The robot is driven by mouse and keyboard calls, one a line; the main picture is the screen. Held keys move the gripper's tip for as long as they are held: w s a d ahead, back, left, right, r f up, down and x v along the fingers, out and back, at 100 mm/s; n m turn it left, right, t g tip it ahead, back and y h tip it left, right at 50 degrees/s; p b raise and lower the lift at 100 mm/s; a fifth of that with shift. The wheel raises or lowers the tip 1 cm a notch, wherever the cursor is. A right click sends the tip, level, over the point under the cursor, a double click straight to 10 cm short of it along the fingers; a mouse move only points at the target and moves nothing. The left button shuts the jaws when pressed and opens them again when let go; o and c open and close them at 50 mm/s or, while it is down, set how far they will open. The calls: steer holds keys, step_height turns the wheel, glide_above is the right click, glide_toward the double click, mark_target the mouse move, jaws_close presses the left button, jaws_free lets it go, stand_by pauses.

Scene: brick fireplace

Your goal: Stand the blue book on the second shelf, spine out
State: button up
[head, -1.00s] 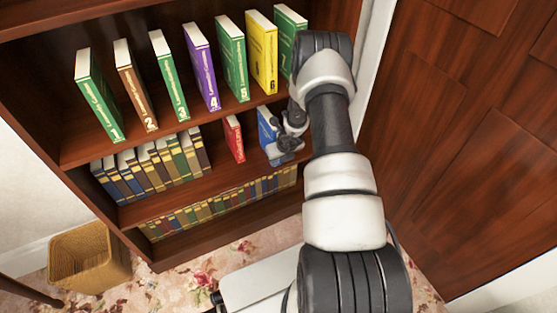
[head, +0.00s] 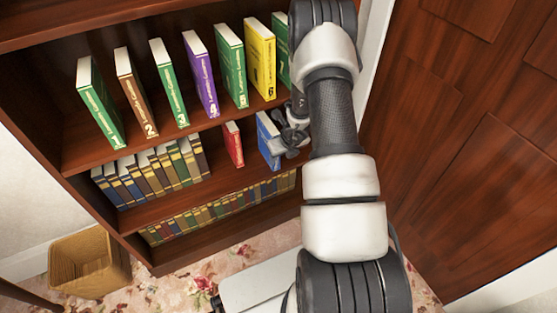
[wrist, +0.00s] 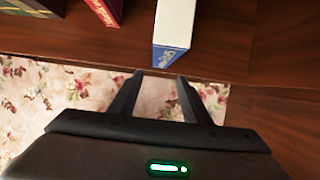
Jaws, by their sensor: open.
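The blue book (head: 268,139) stands upright on the second shelf (head: 222,185), near its right end. In the wrist view its blue spine (wrist: 168,57) faces outward toward me, and its pale top edge shows. My gripper (head: 291,143) is at the book's right front in the head view, and my arm hides part of that area. In the wrist view my gripper (wrist: 156,82) is open. Its two fingertips are just in front of the spine, with nothing between them, and they look apart from the book.
A thin red book (head: 233,144) stands to the left, with a gap between. Several old volumes (head: 150,172) fill the shelf's left part. Numbered books (head: 204,75) stand on the shelf above. A wicker basket (head: 88,265) is on the floor, and a wooden door (head: 470,150) is at right.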

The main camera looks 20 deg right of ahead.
steer(key=shift+p+v, duration=0.3)
steer(key=shift+v, duration=1.55)
